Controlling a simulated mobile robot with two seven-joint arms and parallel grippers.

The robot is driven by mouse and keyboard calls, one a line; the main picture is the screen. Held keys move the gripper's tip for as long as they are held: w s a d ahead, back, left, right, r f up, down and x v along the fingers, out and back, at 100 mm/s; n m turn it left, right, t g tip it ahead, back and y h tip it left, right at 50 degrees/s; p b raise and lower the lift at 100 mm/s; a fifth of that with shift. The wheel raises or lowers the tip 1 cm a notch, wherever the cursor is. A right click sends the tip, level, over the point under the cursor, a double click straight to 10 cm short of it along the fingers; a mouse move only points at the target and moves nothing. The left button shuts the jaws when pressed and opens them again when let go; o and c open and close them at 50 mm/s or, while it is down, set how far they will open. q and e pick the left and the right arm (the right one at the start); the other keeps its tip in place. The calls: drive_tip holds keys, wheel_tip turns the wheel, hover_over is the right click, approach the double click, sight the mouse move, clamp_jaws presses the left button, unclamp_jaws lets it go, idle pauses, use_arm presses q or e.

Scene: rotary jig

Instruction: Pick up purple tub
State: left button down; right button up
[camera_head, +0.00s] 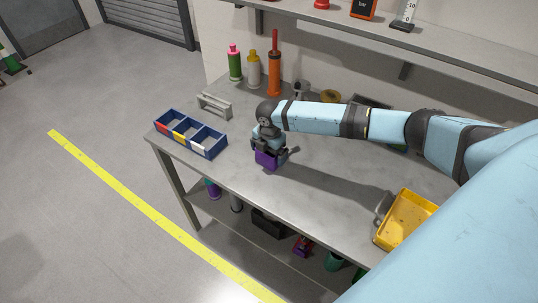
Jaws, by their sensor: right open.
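The purple tub (265,160) sits on the grey workbench (308,202), near its front edge and left of the middle. My right gripper (269,152) points down directly over the tub, and its open jaws are at the tub's upper part. The gripper hides the top of the tub, and I cannot tell whether the fingers touch its sides. My left gripper is out of view.
A blue divided bin (207,147) stands to the left on the bench, with a grey bracket (214,104) behind it. Bottles and an orange tool (274,75) stand at the back. A yellow tray (402,218) lies at the right. A shelf hangs above.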

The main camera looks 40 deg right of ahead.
drive_tip(key=shift+f, duration=0.85)
drive_tip(key=c, duration=0.7)
drive_tip(key=shift+r, duration=0.1)
drive_tip(key=shift+c, duration=0.2)
